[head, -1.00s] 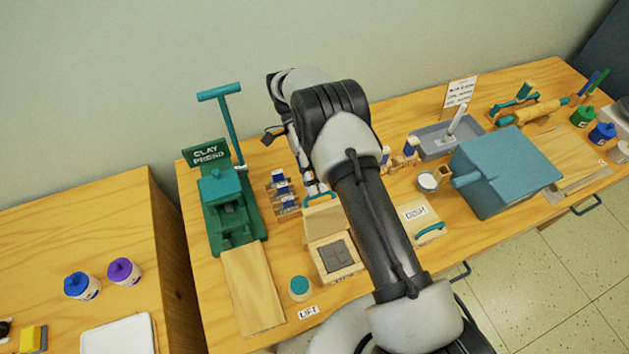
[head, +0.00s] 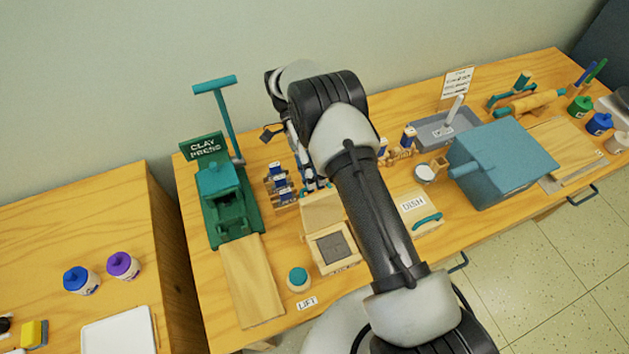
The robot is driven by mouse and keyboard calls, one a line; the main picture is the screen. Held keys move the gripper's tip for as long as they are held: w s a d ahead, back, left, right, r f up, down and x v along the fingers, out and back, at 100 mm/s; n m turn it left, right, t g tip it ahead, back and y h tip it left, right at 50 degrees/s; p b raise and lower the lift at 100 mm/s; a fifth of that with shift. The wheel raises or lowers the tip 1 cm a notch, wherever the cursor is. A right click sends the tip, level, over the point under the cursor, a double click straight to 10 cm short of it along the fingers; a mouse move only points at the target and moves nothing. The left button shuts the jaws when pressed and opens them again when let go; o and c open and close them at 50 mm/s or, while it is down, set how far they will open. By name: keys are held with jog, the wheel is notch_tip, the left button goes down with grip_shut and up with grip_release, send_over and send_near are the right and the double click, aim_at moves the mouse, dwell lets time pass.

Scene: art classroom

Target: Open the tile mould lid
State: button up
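The tile mould (head: 353,262) is a small pale wooden box on the wooden table, with a dark grey square in its open top. My gripper (head: 311,183) is just behind the lid's upper edge, mostly hidden by my own arm. I cannot see whether its fingers are apart or whether they touch the lid.
The green clay press (head: 228,215) stands left of the mould. A teal-topped round pot (head: 298,278) and a LIFT label (head: 307,303) are in front. A DISH-labelled wooden box (head: 417,212) and a large blue box (head: 505,165) lie to the right. Small blue-and-white items (head: 280,182) stand behind.

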notch_tip(320, 180, up, 9)
jog(key=shift+f, duration=0.15)
jog(key=shift+s, duration=0.15)
dwell(0.5)
